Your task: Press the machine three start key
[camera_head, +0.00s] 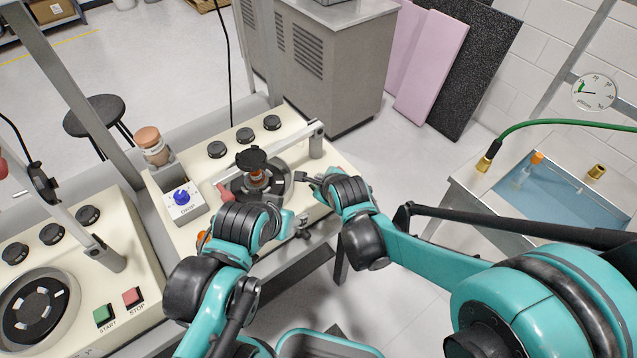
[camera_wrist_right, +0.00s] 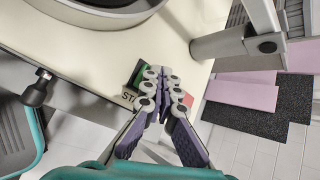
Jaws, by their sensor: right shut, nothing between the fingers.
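A cream machine (camera_head: 325,165) with a round black plate (camera_head: 270,186) stands at the centre of the head view; I cannot read a machine number. My right gripper (camera_head: 303,178) is shut and empty at the machine's right front area. In the right wrist view its fingertips (camera_wrist_right: 166,76) are over the key area. The green key (camera_wrist_right: 137,72), with the letters "ST" beside it, is partly covered by the fingers. A red key (camera_wrist_right: 190,99) shows just right of them. I cannot tell whether the fingers touch the green key. My left wrist (camera_head: 245,222) is at the machine's front; its fingers are hidden.
A second machine (camera_head: 125,270) at the left has green START (camera_head: 103,315) and red STOP (camera_head: 132,297) keys. An upright arm (camera_head: 315,140) rises from the central machine. A basin (camera_head: 540,195) with a green hose stands at the right.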

